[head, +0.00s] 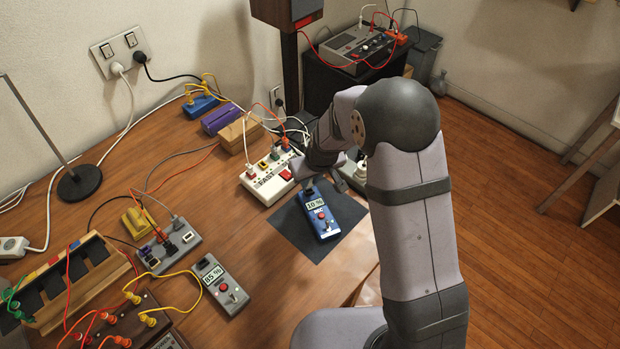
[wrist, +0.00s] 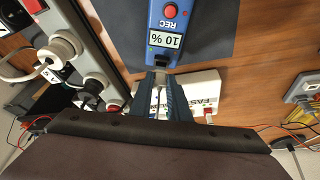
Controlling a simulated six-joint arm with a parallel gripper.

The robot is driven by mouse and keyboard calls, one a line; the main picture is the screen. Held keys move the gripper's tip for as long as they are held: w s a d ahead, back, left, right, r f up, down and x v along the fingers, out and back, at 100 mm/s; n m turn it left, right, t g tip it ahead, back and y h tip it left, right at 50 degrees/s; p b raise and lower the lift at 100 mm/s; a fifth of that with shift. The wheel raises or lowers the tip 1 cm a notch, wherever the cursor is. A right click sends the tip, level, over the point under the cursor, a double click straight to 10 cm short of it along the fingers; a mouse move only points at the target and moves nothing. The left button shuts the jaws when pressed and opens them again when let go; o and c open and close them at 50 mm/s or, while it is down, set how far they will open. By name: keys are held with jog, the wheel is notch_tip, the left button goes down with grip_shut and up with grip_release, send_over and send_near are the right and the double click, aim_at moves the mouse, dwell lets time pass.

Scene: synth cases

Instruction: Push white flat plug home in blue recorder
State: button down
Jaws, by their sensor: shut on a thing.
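The blue recorder (head: 328,222) lies on a dark mat (head: 292,232) near the table's right edge. In the wrist view the recorder (wrist: 187,38) shows a red button, the letters REC and a display reading 10 %. My gripper (wrist: 160,80) is at the recorder's display end, its two fingers shut on the white flat plug (wrist: 161,77). The plug is mostly hidden between the fingers and lines up with that end of the recorder. I cannot tell how far it sits in the socket. In the head view my gripper (head: 307,184) covers the plug.
A white power strip (head: 264,187) with several plugs lies just behind the mat. A grey meter (head: 221,284) and a grey box (head: 168,246) with cables stand to the left. Bare wood lies between these and the mat.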

jog(key=shift+f+b, duration=1.05)
jog(key=shift+f, duration=0.1)
dwell(0.6)
jog(key=c, duration=1.6)
grip_release()
jog(key=shift+r, duration=0.1)
jog(key=shift+b+v, duration=0.5)
jog(key=shift+v, duration=3.1)
